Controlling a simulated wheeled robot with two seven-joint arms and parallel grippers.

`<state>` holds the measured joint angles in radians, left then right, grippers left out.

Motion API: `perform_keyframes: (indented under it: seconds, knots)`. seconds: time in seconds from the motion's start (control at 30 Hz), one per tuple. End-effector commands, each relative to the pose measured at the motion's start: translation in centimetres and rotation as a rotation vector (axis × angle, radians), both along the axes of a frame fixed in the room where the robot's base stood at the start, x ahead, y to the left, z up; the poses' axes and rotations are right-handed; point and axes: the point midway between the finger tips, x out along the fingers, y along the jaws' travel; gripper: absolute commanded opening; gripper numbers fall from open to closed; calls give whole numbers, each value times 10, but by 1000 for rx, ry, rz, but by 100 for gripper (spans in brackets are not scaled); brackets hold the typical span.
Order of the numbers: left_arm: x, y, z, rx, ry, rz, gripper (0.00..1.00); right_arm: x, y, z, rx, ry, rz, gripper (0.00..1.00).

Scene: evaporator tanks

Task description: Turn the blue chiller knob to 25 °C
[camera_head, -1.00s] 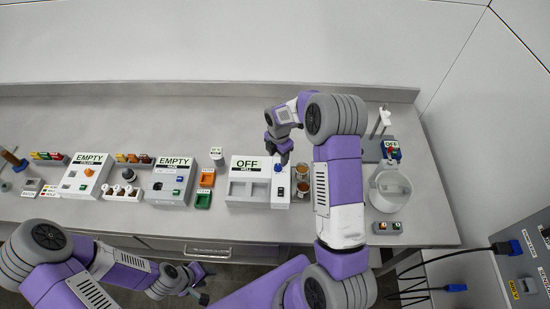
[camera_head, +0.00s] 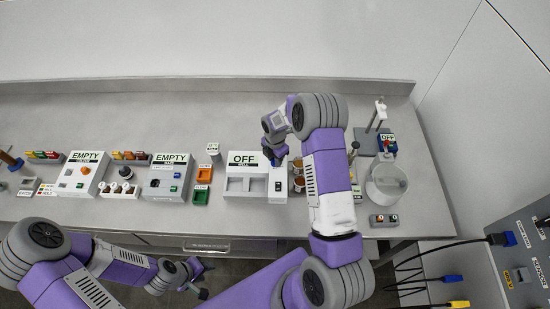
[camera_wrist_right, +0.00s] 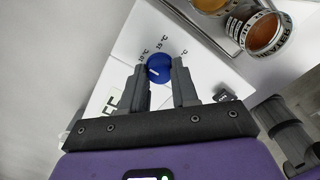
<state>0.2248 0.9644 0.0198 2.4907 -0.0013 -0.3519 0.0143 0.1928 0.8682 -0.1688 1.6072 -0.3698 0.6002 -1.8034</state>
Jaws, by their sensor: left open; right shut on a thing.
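The blue chiller knob (camera_wrist_right: 159,68) is round with a short white pointer line, on a white panel marked 10 °C and 15 °C. The pointer's exact reading is hard to tell. My right gripper (camera_wrist_right: 162,85) is shut on the knob, with one dark finger on each side. In the head view this gripper (camera_head: 275,160) is at the right part of the white box (camera_head: 232,161) reading OFF, hiding most of the knob. My left gripper (camera_head: 203,278) is open and empty, low in front of the bench.
Sample jars (camera_wrist_right: 262,33) stand close beside the box, right of my right gripper. A round white vessel (camera_head: 386,188) stands at right. The bench back is clear.

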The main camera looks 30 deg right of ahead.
Motion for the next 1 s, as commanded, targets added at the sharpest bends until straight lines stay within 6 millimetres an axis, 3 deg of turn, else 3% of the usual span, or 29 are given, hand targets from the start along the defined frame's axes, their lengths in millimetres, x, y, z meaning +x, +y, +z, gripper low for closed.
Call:
perform_keyframes:
  seconds: [0.47,1.0]
  knots:
    - [0,0,-8,0,0,0,43,0,0,-1,0,0,-83,0]
    - [0,0,-42,0,0,0,43,0,0,-2,1,-1,-545,0]
